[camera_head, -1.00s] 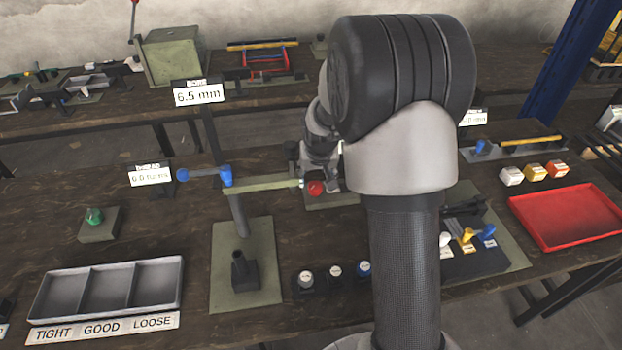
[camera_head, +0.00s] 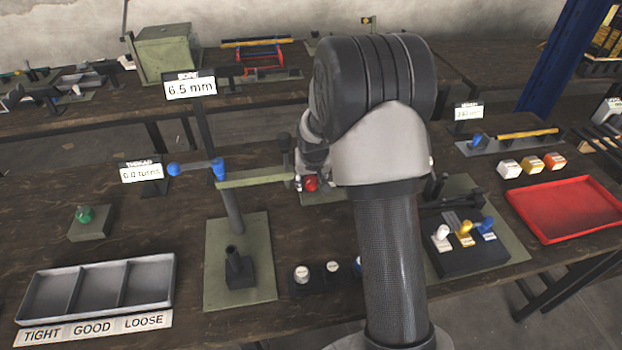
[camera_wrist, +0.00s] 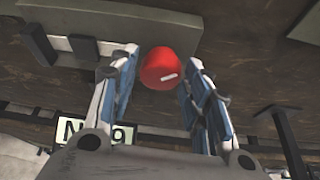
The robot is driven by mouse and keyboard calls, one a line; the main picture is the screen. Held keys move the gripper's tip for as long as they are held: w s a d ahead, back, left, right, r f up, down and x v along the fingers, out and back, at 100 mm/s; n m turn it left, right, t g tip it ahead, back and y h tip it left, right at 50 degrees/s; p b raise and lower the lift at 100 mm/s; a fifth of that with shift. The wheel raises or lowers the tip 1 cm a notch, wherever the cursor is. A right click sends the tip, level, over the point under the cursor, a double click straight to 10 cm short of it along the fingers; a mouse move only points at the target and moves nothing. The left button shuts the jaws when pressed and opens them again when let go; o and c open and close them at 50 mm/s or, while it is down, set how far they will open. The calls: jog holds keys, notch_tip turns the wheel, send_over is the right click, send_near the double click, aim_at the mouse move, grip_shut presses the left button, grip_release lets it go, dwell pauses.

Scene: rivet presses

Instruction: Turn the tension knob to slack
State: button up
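A round red knob (camera_head: 311,183) with a short white mark sits on a plate just left of my arm in the head view. In the wrist view the same red knob (camera_wrist: 158,68) is between my gripper's fingertips. No readable label names it as the tension knob. My gripper (camera_wrist: 159,60) is open, with one blue-padded finger on each side of the knob. Narrow gaps seem to show; contact cannot be made out. In the head view my arm hides most of the gripper.
A press with a green bar (camera_head: 265,180) and blue-ended handle (camera_head: 196,169) stands left of the knob. A "6.5 mm" sign (camera_head: 190,86) rises behind it. A green knob (camera_head: 85,214), a three-part tray (camera_head: 28,300) and a red tray (camera_head: 570,240) sit farther out.

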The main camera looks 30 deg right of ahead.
jog(key=c, duration=0.7)
jog(key=shift+n, duration=0.4)
jog(key=shift+d+n+y, duration=0.1)
jog(key=shift+n+y, duration=0.3)
jog(key=shift+n, duration=0.1)
jog(key=n+y+b, duration=0.1)
jog(key=n, duration=0.2)
jog(key=shift+d+f, duration=0.1)
jog(key=n+y, duration=0.2)
jog(key=n, duration=0.3)
jog(key=shift+d, duration=0.1)
